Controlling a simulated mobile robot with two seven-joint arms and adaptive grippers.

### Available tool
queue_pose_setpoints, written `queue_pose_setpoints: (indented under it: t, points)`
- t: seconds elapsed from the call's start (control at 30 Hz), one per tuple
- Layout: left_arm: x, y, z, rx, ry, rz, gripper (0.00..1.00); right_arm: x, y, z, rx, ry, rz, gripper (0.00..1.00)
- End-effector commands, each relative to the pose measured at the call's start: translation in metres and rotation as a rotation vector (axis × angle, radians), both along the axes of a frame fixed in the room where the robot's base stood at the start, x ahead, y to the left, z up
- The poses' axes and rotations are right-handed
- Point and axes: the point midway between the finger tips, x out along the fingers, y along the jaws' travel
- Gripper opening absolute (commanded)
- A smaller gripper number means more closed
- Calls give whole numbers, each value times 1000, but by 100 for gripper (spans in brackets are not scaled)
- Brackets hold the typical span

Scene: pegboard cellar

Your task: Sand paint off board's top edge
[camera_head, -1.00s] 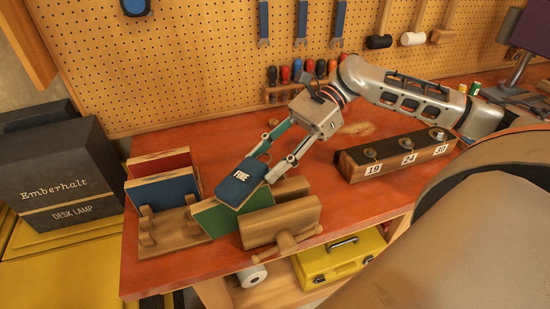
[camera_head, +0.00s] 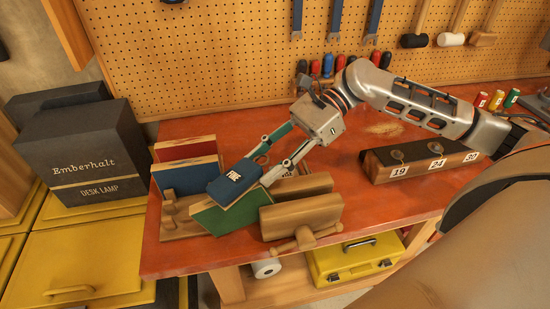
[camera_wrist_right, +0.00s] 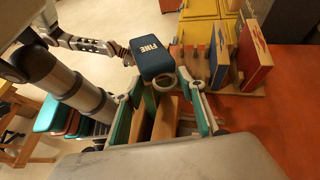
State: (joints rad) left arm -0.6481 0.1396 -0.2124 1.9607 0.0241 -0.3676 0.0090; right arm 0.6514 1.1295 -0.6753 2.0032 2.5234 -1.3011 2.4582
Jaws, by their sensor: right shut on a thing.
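A dark blue sanding block marked FINE (camera_head: 236,181) is in my right gripper (camera_head: 262,168), whose green-lined fingers are shut on it. It also shows in the right wrist view (camera_wrist_right: 155,58). The block lies tilted over the top edge of a green board (camera_head: 226,217) and hides part of that edge, so I cannot tell how much paint is there. The board stands at the wooden vise (camera_head: 302,216), its right part behind the front jaw. My left gripper is outside the head view; a grey arm with a dark end shows at the wrist view's upper left, its fingers unclear.
A rack (camera_head: 180,222) with a blue board (camera_head: 187,178) and a red board (camera_head: 185,148) stands left of the block. A numbered grit holder (camera_head: 420,159) is at right. A black lamp box (camera_head: 85,155) stands beyond the bench's left end. The bench behind the arm is mostly clear.

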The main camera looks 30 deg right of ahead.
Motion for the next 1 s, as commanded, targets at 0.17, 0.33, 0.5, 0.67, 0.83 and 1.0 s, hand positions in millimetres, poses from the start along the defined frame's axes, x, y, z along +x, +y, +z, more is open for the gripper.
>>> queue_pose_setpoints:
  t: [0.17, 0.33, 0.5, 0.67, 0.83, 1.0]
  points:
    - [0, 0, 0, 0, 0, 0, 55, 1, 10, -2, 0, 2, 4, 13]
    - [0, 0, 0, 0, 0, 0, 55, 1, 10, -1, 2, 2, 2, 13]
    - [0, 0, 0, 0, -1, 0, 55, 2, 10, 6, 3, 1, 1, 13]
    - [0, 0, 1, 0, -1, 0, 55, 3, 11, 22, 3, -2, 0, 13]
    - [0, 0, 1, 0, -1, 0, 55, 4, 12, 38, 4, -3, -2, 13]
    - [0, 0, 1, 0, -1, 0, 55, 5, 14, 53, 4, -3, -2, 13]
